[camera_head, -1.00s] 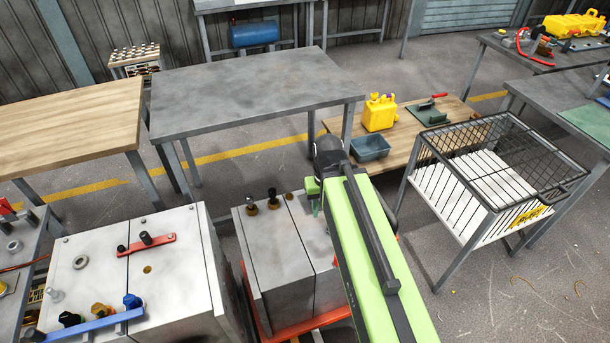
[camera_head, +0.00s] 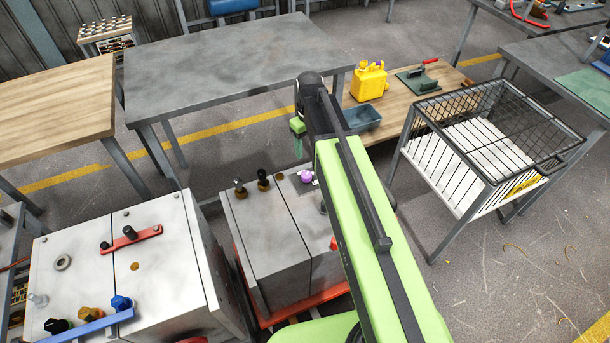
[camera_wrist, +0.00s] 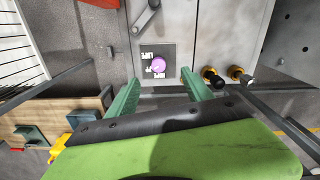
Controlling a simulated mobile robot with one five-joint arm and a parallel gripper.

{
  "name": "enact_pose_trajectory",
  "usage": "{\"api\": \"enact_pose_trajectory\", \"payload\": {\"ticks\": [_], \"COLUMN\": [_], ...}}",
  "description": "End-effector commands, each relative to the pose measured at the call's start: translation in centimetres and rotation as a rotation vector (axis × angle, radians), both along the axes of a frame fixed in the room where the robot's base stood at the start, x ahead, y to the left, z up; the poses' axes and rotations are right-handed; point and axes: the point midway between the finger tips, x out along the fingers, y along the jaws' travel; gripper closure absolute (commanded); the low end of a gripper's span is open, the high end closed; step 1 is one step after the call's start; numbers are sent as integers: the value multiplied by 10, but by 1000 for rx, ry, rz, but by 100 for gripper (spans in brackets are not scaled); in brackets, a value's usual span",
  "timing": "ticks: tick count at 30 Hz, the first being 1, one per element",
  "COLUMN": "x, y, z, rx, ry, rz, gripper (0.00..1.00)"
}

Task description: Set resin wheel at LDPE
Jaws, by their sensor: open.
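A purple round knob (camera_head: 305,176), likely the resin wheel, sits on top of the grey cabinet (camera_head: 262,228). In the wrist view the purple knob (camera_wrist: 158,65) is on a dark square plate (camera_wrist: 170,50) with small white labels on two sides. The labels are too small to read surely, so I cannot tell which one is LDPE or where the wheel points. My gripper (camera_head: 298,142) is above and beyond the knob in the head view. In the wrist view my gripper (camera_wrist: 160,82) has its green fingers apart, one on each side of the knob, holding nothing.
Black and brass knobs (camera_wrist: 212,76) stand beside the plate, and a grey lever (camera_wrist: 146,16) is near it. A white cabinet (camera_head: 125,265) with red and blue handles is at left. A wire cart (camera_head: 485,150) stands at right. A grey table (camera_head: 225,70) is behind.

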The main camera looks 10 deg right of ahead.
Motion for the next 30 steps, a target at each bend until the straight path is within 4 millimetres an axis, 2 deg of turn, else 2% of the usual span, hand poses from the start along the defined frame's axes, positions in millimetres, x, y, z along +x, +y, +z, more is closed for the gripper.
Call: {"api": "enact_pose_trajectory", "payload": {"ticks": [1, 3, 10, 14, 20, 30], "x": [19, 28, 30, 30, 30, 30], "y": [0, 0, 1, 1, 1, 2], "z": [-3, -4, -6, -17, -52, -122], "rx": [0, 0, 0, 0, 0, 0], "ry": [0, 0, 0, 0, 0, 0], "rz": [41, 84, 110, 109, 109, 109], "gripper": [41, 41, 41, 41, 41, 41]}}
